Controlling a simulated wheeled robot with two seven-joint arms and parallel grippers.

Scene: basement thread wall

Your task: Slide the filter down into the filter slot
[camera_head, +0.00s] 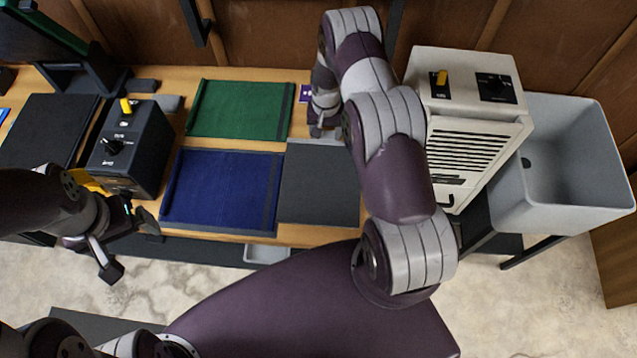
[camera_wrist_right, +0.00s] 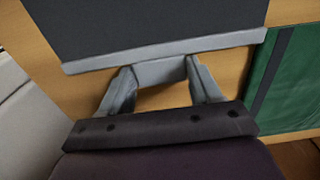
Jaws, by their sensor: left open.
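The filter appears to be the dark grey panel (camera_head: 318,188) with a light grey rail along its far edge, right of the blue panel in the head view. My right gripper (camera_head: 318,128) is at this rail. In the right wrist view, its fingers (camera_wrist_right: 160,75) meet both ends of a grey tab on the panel's rail (camera_wrist_right: 225,41), and look closed on it. The beige louvred unit (camera_head: 465,150) stands to the right; I cannot make out a filter slot on it. My left gripper (camera_head: 130,245) is open and empty, near the bench's front edge.
A green panel (camera_head: 238,109) and a blue panel (camera_head: 218,190) lie on the wooden bench. A black control box (camera_head: 128,148) with a yellow switch stands left of them. A grey sink (camera_head: 565,160) is at the far right. My right arm hides part of the bench.

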